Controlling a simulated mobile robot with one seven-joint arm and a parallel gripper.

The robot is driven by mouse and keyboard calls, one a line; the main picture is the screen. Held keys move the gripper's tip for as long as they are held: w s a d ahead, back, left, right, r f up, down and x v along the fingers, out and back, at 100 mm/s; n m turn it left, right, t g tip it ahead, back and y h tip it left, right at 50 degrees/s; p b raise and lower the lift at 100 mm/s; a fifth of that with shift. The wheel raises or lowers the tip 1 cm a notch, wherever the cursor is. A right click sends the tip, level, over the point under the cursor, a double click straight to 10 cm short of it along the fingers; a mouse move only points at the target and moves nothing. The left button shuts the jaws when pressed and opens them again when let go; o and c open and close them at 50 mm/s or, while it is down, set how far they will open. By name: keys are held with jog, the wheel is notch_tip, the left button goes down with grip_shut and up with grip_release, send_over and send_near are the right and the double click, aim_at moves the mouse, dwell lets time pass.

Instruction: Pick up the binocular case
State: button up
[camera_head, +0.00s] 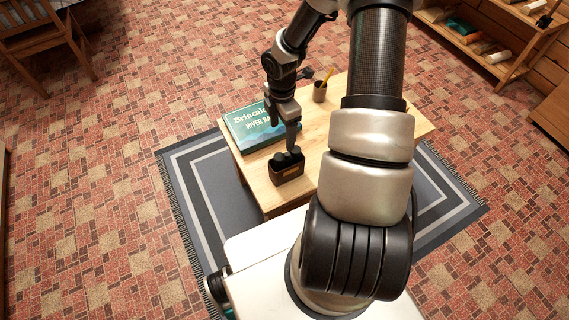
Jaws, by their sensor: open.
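The binocular case (289,177) is a small dark brown, open-topped box standing near the front edge of a light wooden table. Dark rounded shapes show at its top. The case stands on the table.
The wooden table (317,133) also bears a teal boxed game or book (250,128) left of my gripper and a cup (320,92) with a yellow pencil behind it. A grey striped rug (205,185) lies below. A shelf (478,45) and a chair (40,35) stand farther off.

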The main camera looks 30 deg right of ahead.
aim_at(286, 161)
notch_tip(286, 161, down, 12)
jog(key=b, duration=0.3)
jog(key=shift+r, duration=0.15)
jog(key=shift+s+d+f+b, duration=0.1)
jog(key=shift+d+f+b, duration=0.15)
jog(key=shift+f, duration=0.65)
jog(key=shift+s+d+f+b, duration=0.15)
jog(key=shift+f+b, duration=0.1)
jog(key=shift+f, duration=0.65)
jog(key=shift+s+d+f+b, duration=0.1)
jog(key=shift+d+f+b, duration=0.15)
jog(key=shift+f, duration=0.65)
jog(key=shift+r, duration=0.1)
jog(key=c, duration=1.2)
